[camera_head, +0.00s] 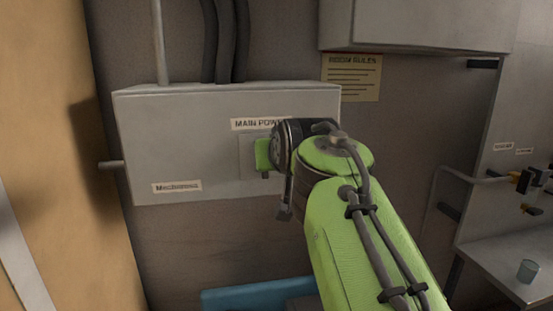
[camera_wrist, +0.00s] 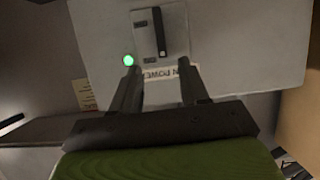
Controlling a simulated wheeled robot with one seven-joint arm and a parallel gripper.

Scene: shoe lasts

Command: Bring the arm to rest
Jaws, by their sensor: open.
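My gripper (camera_wrist: 158,65) is open in the wrist view. Its two dark fingers stand apart with nothing between them. Past the fingertips is the grey power box (camera_wrist: 225,40), with a dark lever switch (camera_wrist: 159,30) on a pale plate. A lit green lamp (camera_wrist: 128,60) shows beside the left finger. The wrist view is upside down, so the box's label reads inverted. In the head view my green arm (camera_head: 355,225) reaches up from the lower right to the front of the power box (camera_head: 190,130). The arm's end hides the lever there, and I cannot tell the exact gap.
A rules sheet (camera_head: 351,78) hangs on the wall under a grey cabinet (camera_head: 420,25). At right is a bench (camera_head: 515,265) with a cup (camera_head: 527,270) and pipe taps (camera_head: 522,182). A blue object (camera_head: 250,295) sits low below the box. A tan panel (camera_head: 60,130) stands at left.

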